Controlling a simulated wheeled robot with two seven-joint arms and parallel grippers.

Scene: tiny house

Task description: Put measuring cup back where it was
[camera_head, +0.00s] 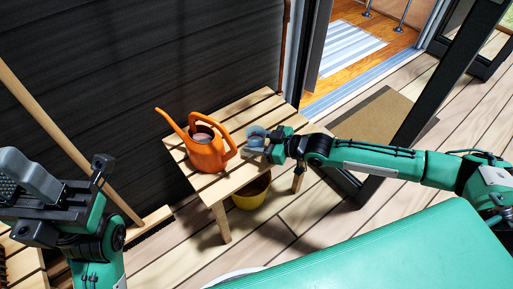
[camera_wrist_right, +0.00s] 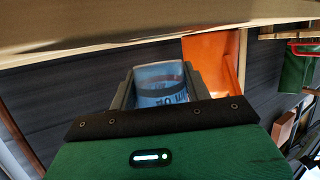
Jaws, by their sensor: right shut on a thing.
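The clear bluish measuring cup (camera_head: 257,133) is at the right part of the slatted wooden table (camera_head: 258,104), just right of the orange watering can (camera_head: 207,150). My right gripper (camera_head: 263,144) is shut on the cup. In the right wrist view the cup (camera_wrist_right: 162,84), with dark markings, sits between the two fingers (camera_wrist_right: 163,88). The gripper hides part of the cup, and I cannot tell whether it touches the tabletop. My left gripper (camera_head: 70,178) is at the far left, its fingers apart and empty.
A yellow bucket (camera_head: 250,194) stands under the table. A wooden pole (camera_head: 62,140) leans at the left by the dark wall. A brown doormat (camera_head: 378,125) lies before the open doorway at the right. The table's far slats are clear.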

